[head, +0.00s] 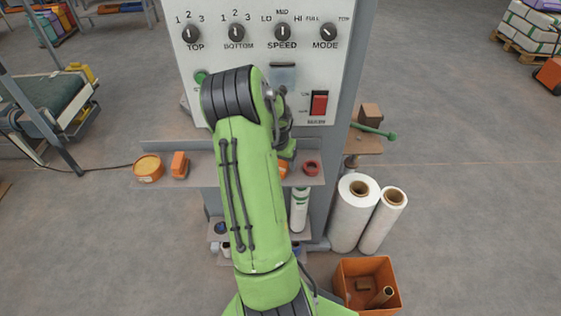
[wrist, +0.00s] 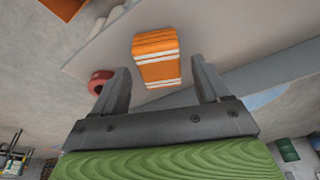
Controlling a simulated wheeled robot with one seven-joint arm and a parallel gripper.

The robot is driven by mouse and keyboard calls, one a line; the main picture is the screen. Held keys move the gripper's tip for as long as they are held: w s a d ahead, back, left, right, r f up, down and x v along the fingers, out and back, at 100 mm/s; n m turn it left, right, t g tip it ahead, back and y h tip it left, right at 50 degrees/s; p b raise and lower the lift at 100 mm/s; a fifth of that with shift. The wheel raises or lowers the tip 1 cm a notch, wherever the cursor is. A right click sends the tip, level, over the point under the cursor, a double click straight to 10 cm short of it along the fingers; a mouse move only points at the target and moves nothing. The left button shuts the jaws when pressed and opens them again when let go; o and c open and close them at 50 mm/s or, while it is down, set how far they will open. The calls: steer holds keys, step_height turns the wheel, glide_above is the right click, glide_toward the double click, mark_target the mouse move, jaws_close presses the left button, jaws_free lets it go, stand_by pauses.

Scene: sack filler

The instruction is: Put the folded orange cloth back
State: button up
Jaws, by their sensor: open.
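The folded orange cloth (wrist: 156,58) has white stripes and lies on the grey shelf (wrist: 215,30) in the wrist view. In the head view only a small orange patch (head: 283,169) of it seems to show beside my arm. My gripper (wrist: 158,78) is open and empty, with one finger to each side of the cloth's near end in the picture. Whether the fingers are level with the cloth or above it I cannot tell. In the head view my gripper (head: 287,148) is mostly hidden behind my green arm.
A red ring (head: 311,168) lies on the shelf close to the cloth. An orange block (head: 180,165) and an orange round tub (head: 148,168) stand left. The control panel (head: 215,75) rises behind. White rolls (head: 354,215) and an orange bin (head: 345,272) stand at lower right.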

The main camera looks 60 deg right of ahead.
steer(key=p+v, duration=0.2)
steer(key=v, duration=0.9)
steer(key=w+a+r+n+t, duration=0.1)
steer(key=w+a+r+n, duration=0.15)
steer(key=a, duration=0.45)
steer(key=w+a+r+n+t+y, duration=0.1)
steer(key=w+a+r+n, duration=0.1)
steer(key=a+r, duration=0.35)
steer(key=w+a+r+n+t, duration=0.1)
steer(key=w+a+r+n, duration=0.15)
steer(key=a, duration=0.55)
steer(key=s+a+r+n+t+y, duration=0.1)
steer(key=s+a+n, duration=0.3)
steer(key=a, duration=0.4)
steer(key=s+a+r+n+t+y, duration=0.1)
steer(key=s+a+n, duration=0.4)
steer(key=a, duration=0.4)
steer(key=shift+s+a+n, duration=0.3)
steer(key=shift+a+n, duration=0.05)
steer(key=shift+n, duration=0.15)
steer(key=shift+r, duration=0.1)
